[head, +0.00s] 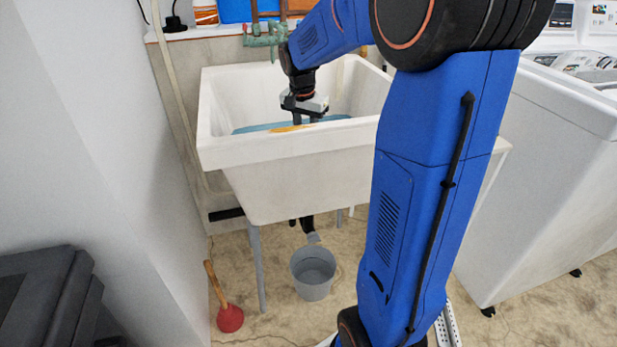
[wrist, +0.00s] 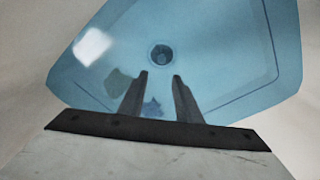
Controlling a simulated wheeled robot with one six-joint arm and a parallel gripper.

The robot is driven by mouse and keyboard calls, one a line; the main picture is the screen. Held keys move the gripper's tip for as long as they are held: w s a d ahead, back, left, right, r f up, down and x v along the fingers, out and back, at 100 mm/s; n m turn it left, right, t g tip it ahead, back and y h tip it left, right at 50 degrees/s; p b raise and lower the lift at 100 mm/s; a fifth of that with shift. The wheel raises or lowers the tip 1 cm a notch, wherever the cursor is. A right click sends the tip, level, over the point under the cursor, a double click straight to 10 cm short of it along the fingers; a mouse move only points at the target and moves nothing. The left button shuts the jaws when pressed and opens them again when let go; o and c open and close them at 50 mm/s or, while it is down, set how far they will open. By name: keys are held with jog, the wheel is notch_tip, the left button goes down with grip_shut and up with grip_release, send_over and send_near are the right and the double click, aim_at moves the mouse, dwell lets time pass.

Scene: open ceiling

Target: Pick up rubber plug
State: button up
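In the wrist view, a dark round drain fitting (wrist: 161,55) lies at the bottom of the blue water in the sink. Something dark sits in it, but I cannot tell whether this is the rubber plug. My gripper (wrist: 160,78) points down with its two fingers apart and nothing between them. The fitting appears just beyond the fingertips. In the head view, my gripper (head: 305,121) is inside the white sink (head: 280,150), low behind its front rim. The rim hides the drain there.
Blue water (head: 252,128) fills the sink's lower part. A yellow-orange object (head: 292,128) shows near the front rim. A green faucet (head: 264,37) stands at the back. A grey bucket (head: 313,274) and red plunger (head: 230,318) are on the floor. A white appliance (head: 545,170) stands right.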

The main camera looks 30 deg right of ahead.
jog(key=f, duration=0.7)
jog(key=shift+w+d, duration=0.25)
jog(key=shift+d, duration=0.15)
jog(key=shift+w+f, duration=0.1)
jog(key=shift+f, duration=2.6)
grip_shut()
